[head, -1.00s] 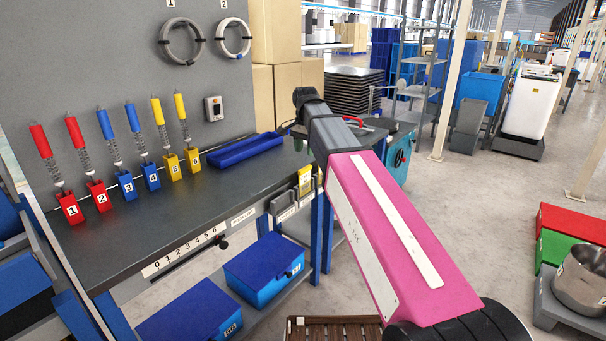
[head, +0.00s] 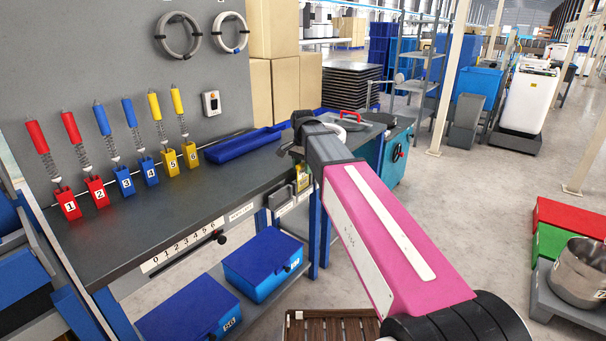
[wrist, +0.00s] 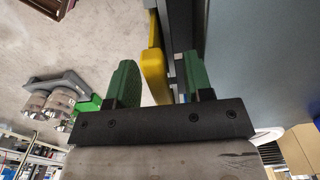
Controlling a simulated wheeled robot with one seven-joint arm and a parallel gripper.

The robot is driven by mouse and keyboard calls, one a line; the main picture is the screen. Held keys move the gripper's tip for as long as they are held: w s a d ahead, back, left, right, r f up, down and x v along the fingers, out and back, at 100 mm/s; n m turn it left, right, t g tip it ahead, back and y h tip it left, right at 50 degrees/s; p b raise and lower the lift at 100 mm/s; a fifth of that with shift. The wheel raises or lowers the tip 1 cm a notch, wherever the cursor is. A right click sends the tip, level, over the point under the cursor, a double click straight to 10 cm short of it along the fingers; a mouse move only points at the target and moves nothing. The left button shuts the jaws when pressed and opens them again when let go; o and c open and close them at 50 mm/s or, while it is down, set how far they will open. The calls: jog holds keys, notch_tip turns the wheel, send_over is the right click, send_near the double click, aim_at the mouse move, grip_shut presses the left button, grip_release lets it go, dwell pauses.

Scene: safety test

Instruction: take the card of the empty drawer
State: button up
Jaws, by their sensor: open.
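A yellow card-like piece (head: 303,181) hangs at the right end of the bench's front edge, and in the wrist view this yellow piece (wrist: 154,70) is seen nearly edge-on. My gripper (wrist: 160,78) is open, with a green finger on either side of the yellow piece's lower part; I cannot tell whether either touches it. In the head view the gripper is mostly hidden behind my wrist, just above the yellow piece. Grey holders (head: 283,206) sit left of it along the edge. Which drawer is empty cannot be told.
Two blue lidded boxes, one nearer (head: 187,310) and one farther (head: 262,262), stand under the bench (head: 150,225). Numbered red, blue and yellow blocks and a blue tray (head: 243,145) are on top. Floor to the right is open, with red and green boxes (head: 567,222) there.

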jog(key=shift+f, duration=0.6)
grip_shut()
jog(key=shift+r, duration=0.1)
